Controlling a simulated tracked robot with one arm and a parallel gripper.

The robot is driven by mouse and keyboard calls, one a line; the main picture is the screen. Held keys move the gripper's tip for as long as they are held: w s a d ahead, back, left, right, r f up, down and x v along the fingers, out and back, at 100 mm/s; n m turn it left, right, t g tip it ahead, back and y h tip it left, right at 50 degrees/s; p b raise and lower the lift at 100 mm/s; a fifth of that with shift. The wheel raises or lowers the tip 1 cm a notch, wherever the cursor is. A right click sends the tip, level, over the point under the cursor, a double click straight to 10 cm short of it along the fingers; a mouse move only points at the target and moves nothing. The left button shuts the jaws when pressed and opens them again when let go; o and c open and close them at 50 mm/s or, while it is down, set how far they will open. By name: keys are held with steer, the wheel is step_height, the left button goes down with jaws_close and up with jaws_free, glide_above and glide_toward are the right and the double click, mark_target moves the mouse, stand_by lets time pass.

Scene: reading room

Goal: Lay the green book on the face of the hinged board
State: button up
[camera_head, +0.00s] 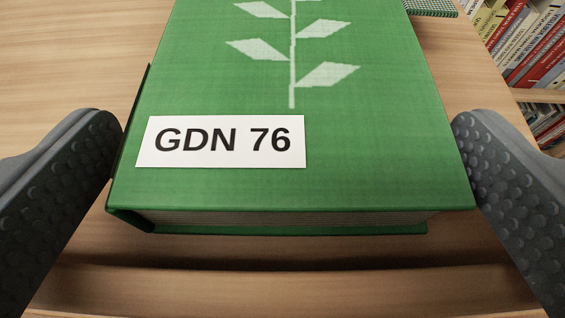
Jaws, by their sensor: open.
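The green book (385,120) lies flat on a wooden surface, its cover up with a pale leafy stem and a white label (220,141) reading "GDN 76". Its spine is at the left and its page edges face me. Its far end is cut off by the top of the picture. My gripper (288,128) is open, with one dark, studded finger at each side of the book's near end. The right finger overlaps the book's edge in the picture; I cannot tell whether either finger touches it. I cannot make out the hinged board.
The wooden surface (70,50) is clear to the left of the book. A teal patterned thing (432,7) lies beyond the book at the upper right. Shelves with several books (530,50) stand past the right edge. A wooden edge (290,285) crosses the bottom.

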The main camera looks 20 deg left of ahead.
steer(key=p+v, duration=0.2)
steer(key=v, duration=0.7)
steer(key=shift+s, duration=0.2)
steer(key=shift+r, duration=0.15)
steer(key=w+d+r+m+t+h, duration=0.1)
steer(key=d+r+h, duration=0.15)
steer(key=r, duration=1.05)
steer(key=w+d+r+m+t+h, duration=0.1)
steer(key=w+d+r+h, duration=0.15)
steer(key=r, duration=1.05)
steer(key=s+a+r, duration=0.4)
steer(key=s+r, duration=0.5)
steer(key=r, duration=0.4)
steer(key=s+a+r+m, duration=0.1)
steer(key=s+a+r, duration=0.4)
steer(key=s+r, duration=0.3)
step_height(320, 180, up, 5)
steer(key=shift+s+f+m+t+y, duration=0.15)
steer(key=shift+s+m+t+y, duration=0.15)
steer(key=shift+s+y, duration=0.1)
